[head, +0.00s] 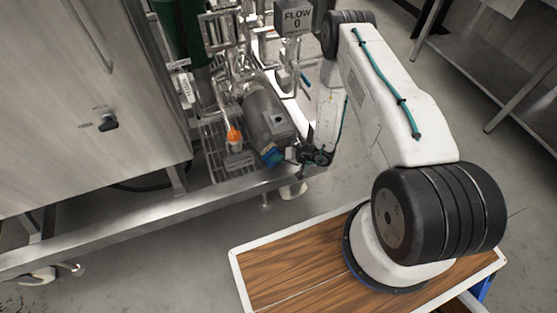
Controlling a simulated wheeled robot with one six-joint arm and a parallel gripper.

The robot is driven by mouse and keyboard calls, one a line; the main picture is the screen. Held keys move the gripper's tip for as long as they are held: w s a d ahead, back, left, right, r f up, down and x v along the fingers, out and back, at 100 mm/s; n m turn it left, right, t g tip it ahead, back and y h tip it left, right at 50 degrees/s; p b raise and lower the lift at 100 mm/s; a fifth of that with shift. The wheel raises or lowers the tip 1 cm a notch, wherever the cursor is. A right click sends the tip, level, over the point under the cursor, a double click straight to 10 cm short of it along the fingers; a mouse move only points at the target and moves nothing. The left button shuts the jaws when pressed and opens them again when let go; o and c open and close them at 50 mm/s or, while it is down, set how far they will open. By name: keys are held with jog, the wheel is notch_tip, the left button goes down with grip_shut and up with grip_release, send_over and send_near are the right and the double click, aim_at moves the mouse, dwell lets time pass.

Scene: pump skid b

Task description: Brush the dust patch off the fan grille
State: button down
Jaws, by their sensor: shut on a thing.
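The grey motor (265,112) lies tilted on the skid, and its near lower end is where my gripper reaches. My gripper (298,156) is dark and small in the head view, just right of that end. It is shut on a brush, of which a blue part (272,157) seems to show against the motor's end. Whether the bristles touch the grille cannot be told. The fan grille's face and the dust patch cannot be made out, as the end is turned away and partly covered by the brush and gripper.
An orange-topped fitting (234,136) stands left of the motor over slotted skid decking (214,150). Pipes and a FLOW 0 display (297,20) rise behind. A steel cabinet (80,110) fills the left, and a steel rail (130,224) runs in front. The floor (190,260) before it is clear.

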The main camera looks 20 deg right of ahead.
jog(key=d, duration=0.7)
dwell(0.5)
jog(key=d, duration=0.3)
jog(key=shift+d+r, duration=0.15)
jog(key=shift+d, duration=0.05)
jog(key=shift+a, duration=0.15)
